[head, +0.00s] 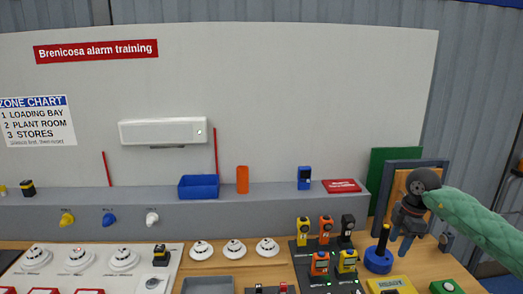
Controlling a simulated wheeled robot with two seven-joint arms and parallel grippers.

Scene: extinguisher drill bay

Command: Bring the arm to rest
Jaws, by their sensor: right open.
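My right arm, in a green padded sleeve, comes in from the right edge. My right gripper (404,243) hangs at its end with the fingers pointing down, open and with nothing visible between them. It is in front of a wooden-faced, dark-framed panel (395,192) and just right of a blue round base with a dark post (379,260). I cannot tell how far it is above the table. My left gripper is not in view.
Several yellow, orange and black handheld devices (320,263) stand in a dark rack left of the gripper. White round detectors (200,250) lie on the table. A yellow block (391,285) is in front.

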